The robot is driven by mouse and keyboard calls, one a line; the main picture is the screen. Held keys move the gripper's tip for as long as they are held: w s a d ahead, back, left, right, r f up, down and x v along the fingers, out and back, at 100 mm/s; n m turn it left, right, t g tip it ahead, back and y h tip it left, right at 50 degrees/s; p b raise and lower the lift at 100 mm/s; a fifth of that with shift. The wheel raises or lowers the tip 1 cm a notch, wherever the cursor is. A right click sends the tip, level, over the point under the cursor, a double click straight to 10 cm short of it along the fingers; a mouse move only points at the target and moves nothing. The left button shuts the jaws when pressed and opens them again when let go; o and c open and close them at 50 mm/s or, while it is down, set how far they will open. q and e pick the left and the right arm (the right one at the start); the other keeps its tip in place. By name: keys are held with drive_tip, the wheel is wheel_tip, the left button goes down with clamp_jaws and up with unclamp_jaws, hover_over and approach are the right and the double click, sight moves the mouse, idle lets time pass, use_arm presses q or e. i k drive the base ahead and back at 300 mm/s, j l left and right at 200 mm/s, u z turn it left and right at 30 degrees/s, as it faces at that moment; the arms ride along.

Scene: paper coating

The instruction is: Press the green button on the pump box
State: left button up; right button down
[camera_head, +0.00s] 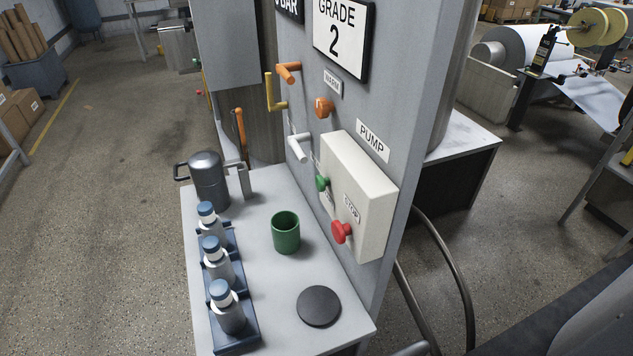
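The pump box (362,193) is a cream box on the side of the grey cabinet, under a PUMP label (372,141). Its green button (322,183) sticks out at the far end of its front face. A red mushroom button (341,232) sticks out at the near end, by a STOP label (351,208). A small label beside the green button is partly hidden. Neither of my grippers shows in the head view, and nothing touches the box.
Below the box, a light table holds a green cup (286,232), a black disc (318,306), a grey canister (208,181) and a blue rack (238,338) of blue-capped bottles. Orange, yellow and white handles stick out from the cabinet beyond the box. Open floor lies left.

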sight(322, 183)
drive_tip(key=j+z, duration=0.2)
drive_tip(key=j, duration=0.55)
drive_tip(key=k+j+z, duration=0.15)
drive_tip(key=j, duration=0.55)
drive_tip(key=i, duration=0.05)
